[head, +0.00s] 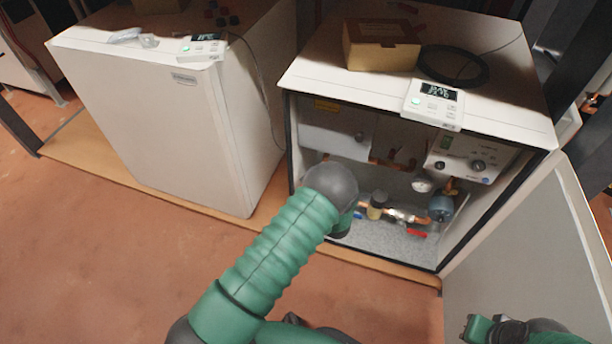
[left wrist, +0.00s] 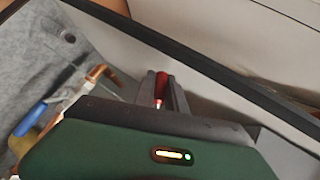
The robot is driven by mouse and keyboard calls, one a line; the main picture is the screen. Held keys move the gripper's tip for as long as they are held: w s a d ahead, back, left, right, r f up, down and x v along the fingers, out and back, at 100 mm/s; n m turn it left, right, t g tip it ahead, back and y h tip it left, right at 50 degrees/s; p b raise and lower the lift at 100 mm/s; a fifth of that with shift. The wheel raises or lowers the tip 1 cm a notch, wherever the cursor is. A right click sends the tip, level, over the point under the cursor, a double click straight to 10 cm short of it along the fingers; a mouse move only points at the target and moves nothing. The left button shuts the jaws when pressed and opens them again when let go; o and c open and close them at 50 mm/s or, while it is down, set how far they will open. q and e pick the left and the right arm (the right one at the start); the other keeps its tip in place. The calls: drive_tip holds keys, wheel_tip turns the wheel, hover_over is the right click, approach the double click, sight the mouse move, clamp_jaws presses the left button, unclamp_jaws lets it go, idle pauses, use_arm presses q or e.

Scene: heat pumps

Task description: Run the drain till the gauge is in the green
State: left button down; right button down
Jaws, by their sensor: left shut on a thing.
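The open heat pump cabinet (head: 292,150) stands at right, with pipework inside. My left arm reaches into its lower left, and my left gripper (left wrist: 162,95) is shut on a red handle (left wrist: 161,84) beside the cabinet's dark edge; in the head view my own wrist hides this grip. A red lever (head: 416,232) and a blue lever (head: 358,215) show on the pipes there. A small pale round part (head: 422,185) may be the gauge; its face cannot be read. My right gripper (head: 488,328) is at the lower right, its fingers unclear.
A blue vessel (head: 440,207) and a control box (head: 474,160) sit inside on the right. A display (head: 433,104), a cardboard box (head: 381,46) and a black ring (head: 453,66) lie on top. The open door (head: 530,250) stands at right. A closed unit (head: 165,110) stands at left.

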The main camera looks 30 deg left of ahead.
use_arm(q)
drive_tip(key=shift+s+d+f+n+h+p, duration=0.15)
drive_tip(key=shift+f+n+h+p, duration=0.25)
drive_tip(key=shift+h+p, duration=0.45)
drive_tip(key=shift+d+f+h+p, duration=0.2)
drive_tip(key=shift+f+h+p, duration=0.1)
drive_tip(key=shift+p, duration=0.1)
drive_tip(key=c, duration=1.4)
unclamp_jaws()
drive_tip(key=shift+r+n, duration=0.15)
drive_tip(key=shift+n, duration=0.15)
drive_tip(key=p+v, duration=0.7)
drive_tip(key=v, duration=0.9)
drive_tip(key=shift+d+r, duration=0.1)
drive_tip(key=shift+d, duration=0.25)
